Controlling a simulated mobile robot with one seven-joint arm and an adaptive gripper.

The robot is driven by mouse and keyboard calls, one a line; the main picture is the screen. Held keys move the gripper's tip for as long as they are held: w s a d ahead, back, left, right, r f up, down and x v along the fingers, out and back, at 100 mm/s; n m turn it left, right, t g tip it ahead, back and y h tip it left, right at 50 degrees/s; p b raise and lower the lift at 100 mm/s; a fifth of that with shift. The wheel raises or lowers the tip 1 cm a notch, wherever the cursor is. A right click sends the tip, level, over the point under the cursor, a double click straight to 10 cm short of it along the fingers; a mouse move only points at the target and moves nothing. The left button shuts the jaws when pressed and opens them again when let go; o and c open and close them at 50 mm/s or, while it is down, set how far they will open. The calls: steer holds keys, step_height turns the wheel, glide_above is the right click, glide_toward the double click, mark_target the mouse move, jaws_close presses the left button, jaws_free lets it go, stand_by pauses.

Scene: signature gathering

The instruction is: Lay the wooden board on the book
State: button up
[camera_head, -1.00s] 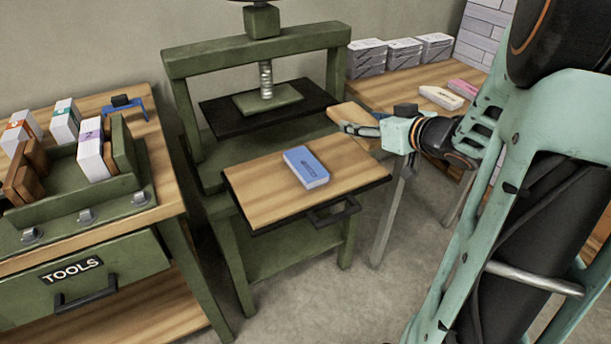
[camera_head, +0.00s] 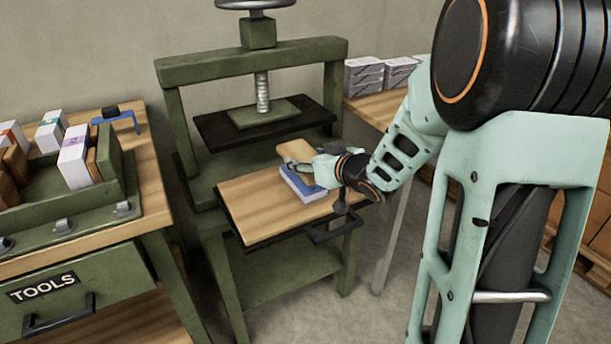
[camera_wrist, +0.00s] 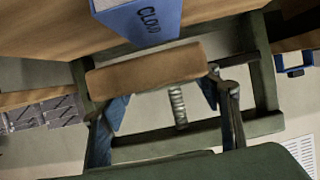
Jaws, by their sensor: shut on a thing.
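The wooden board (camera_head: 297,150) is a small light-brown slab. My gripper (camera_head: 292,163) is shut on it. The book (camera_head: 303,189) is blue with white page edges and lies flat on the press's wooden tray surface (camera_head: 252,210). The board is above the far side of the book; I cannot tell the exact gap. My gripper hides part of the book. In the wrist view the board (camera_wrist: 148,74) spans between the fingers of my gripper (camera_wrist: 168,92), and the book (camera_wrist: 150,24), lettered CLOUD, shows at the top edge.
The green press's dark plate (camera_head: 262,122) hangs behind the board, under the screw. A tool bench (camera_head: 150,190) with a green rack of books stands at left. A table (camera_head: 372,108) with stacked grey books is at back right. The tray's left half is clear.

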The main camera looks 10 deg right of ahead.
steer(key=shift+w+a+f+b, duration=0.15)
steer(key=shift+f+b, duration=0.3)
steer(key=shift+f, duration=0.5)
steer(key=shift+a+f+b, duration=0.1)
steer(key=shift+f+b, duration=0.35)
steer(key=shift+f, duration=0.45)
steer(key=shift+f, duration=0.1)
steer(key=shift+f, duration=0.15)
steer(key=o, duration=1.3)
steer(key=shift+r, duration=0.4)
steer(key=p+v, duration=0.3)
steer(key=v, duration=0.8)
steer(key=shift+s+d+p, duration=0.15)
steer(key=shift+s+p, duration=0.15)
steer(key=shift+s, duration=0.2)
